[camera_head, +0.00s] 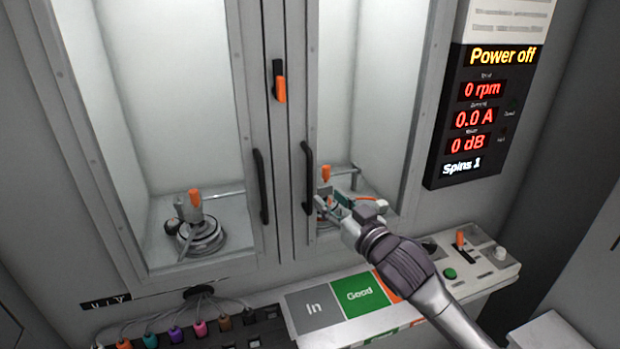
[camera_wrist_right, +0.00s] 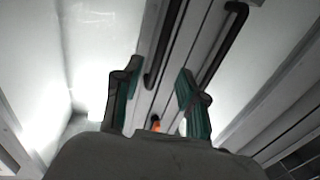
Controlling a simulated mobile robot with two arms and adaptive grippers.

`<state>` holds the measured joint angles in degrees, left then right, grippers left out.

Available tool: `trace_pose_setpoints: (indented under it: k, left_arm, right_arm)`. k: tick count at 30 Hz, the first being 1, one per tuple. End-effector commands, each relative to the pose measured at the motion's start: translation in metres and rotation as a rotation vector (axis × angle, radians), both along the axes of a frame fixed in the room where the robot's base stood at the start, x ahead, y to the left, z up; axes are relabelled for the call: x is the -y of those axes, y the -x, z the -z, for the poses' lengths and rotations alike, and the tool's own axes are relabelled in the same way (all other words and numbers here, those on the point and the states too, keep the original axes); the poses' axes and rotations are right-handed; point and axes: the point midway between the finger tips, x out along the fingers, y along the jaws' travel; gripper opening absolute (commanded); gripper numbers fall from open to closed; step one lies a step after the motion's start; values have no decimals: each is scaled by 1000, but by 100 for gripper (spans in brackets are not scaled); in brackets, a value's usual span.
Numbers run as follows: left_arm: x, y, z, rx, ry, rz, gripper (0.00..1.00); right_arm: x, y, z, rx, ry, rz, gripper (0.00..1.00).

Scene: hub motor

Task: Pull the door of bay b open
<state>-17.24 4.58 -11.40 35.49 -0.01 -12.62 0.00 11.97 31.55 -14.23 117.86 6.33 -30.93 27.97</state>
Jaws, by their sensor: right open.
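Two glazed bay doors stand side by side and look closed; I cannot read which is bay b. The left door (camera_head: 245,120) has a black vertical handle (camera_head: 261,186). The right door (camera_head: 300,120) has a similar handle (camera_head: 307,178). My right gripper (camera_head: 338,203) is open and empty, in front of the right door's lower glass, just right of its handle. In the right wrist view its fingers (camera_wrist_right: 160,70) are spread, with one dark handle (camera_wrist_right: 164,45) beyond the gap and another handle (camera_wrist_right: 222,50) to the right. Neither handle is visibly gripped. My left gripper is out of view.
An orange-and-black latch (camera_head: 279,82) sits between the doors. A round fixture (camera_head: 200,238) is behind the left glass. A display panel (camera_head: 475,120) reads "Power off". Below are a grey "In" and green "Good" tray (camera_head: 360,294), coloured plugs (camera_head: 175,333) and a control box (camera_head: 480,268).

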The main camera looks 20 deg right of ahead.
Motion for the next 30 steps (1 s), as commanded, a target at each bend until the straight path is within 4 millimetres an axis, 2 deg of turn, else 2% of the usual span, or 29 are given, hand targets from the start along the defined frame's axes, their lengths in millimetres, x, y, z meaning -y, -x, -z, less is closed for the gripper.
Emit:
trace_pose_setpoints:
  k: [1,6,12,18,26,30]
  left_arm:
    - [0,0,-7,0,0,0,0]
    - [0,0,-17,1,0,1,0]
    - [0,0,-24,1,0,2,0]
    - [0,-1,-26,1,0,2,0]
    - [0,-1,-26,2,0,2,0]
    - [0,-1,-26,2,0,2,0]
  right_arm:
    - [-3,-12,-5,2,-1,0,41]
    - [-11,-47,-4,0,0,2,41]
    - [-18,-76,-2,-1,0,1,41]
    - [-21,-88,0,-1,2,1,41]
    - [-21,-89,0,-1,2,0,41]
    - [-21,-89,0,-1,2,0,20]
